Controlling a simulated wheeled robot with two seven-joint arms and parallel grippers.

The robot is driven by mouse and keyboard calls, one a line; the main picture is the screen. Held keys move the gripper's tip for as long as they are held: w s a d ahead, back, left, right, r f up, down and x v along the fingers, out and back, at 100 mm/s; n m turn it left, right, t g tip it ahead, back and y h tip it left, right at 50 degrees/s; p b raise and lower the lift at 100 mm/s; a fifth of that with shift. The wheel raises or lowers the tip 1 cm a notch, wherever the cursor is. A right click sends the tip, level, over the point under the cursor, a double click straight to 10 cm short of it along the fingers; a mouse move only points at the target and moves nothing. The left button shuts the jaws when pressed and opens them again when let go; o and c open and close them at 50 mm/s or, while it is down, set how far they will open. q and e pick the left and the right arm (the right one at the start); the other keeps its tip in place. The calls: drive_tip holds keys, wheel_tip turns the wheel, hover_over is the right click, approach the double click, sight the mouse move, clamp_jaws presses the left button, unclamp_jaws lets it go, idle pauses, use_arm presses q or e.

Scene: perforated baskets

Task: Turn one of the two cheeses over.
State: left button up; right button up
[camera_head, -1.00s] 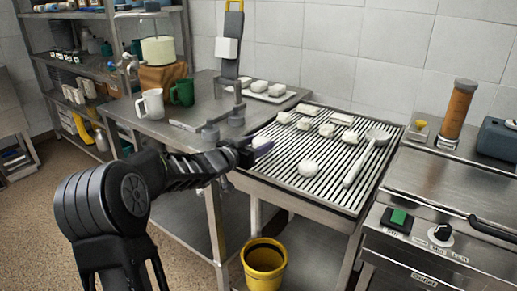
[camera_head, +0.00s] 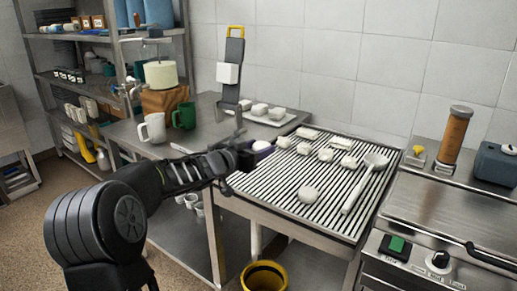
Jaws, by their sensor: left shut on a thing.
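Several pale cheese-like pieces lie on the slatted rack; I cannot tell which are the task's two cheeses. One rounded piece (camera_head: 308,194) lies alone near the front, and another (camera_head: 349,161) lies at the back right by the ladle. My left gripper (camera_head: 261,148) is at the rack's back left corner, shut on a small whitish thing with a purplish shade. The fingers partly hide that thing, so I cannot tell what it is. My right gripper is not in view.
The slatted rack (camera_head: 275,183) has bare slats at front left. A white ladle (camera_head: 362,185) lies on its right side. Behind stand a tray of white pieces (camera_head: 268,119), a white mug (camera_head: 152,128) and a green mug (camera_head: 184,116). A yellow bucket (camera_head: 264,278) stands below.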

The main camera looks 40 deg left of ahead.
use_arm(q)
drive_tip(key=shift+d+r, duration=0.1)
drive_tip(key=w+d+r+h+p, duration=0.15)
drive_tip(key=w+d+p, duration=0.3)
drive_tip(key=d, duration=0.55)
drive_tip(key=s+a+f+n+y, duration=0.1)
drive_tip(key=a+f+n+y, duration=0.1)
drive_tip(key=a+y, duration=0.1)
drive_tip(key=s+a+f+n+g+y+p, duration=0.1)
drive_tip(key=s+a+f+n+y, duration=0.1)
drive_tip(key=a+y, duration=0.1)
drive_tip(key=s+a+f+n+g+y, duration=0.1)
drive_tip(key=a+n+y, duration=0.1)
drive_tip(key=a+y, duration=0.1)
drive_tip(key=shift+s+a+f+y+p, duration=0.2)
drive_tip(key=shift+a+f+y+p, duration=0.1)
drive_tip(key=shift+a+f+y, duration=0.1)
drive_tip(key=shift+d+h, duration=0.15)
drive_tip(key=shift+h, duration=0.1)
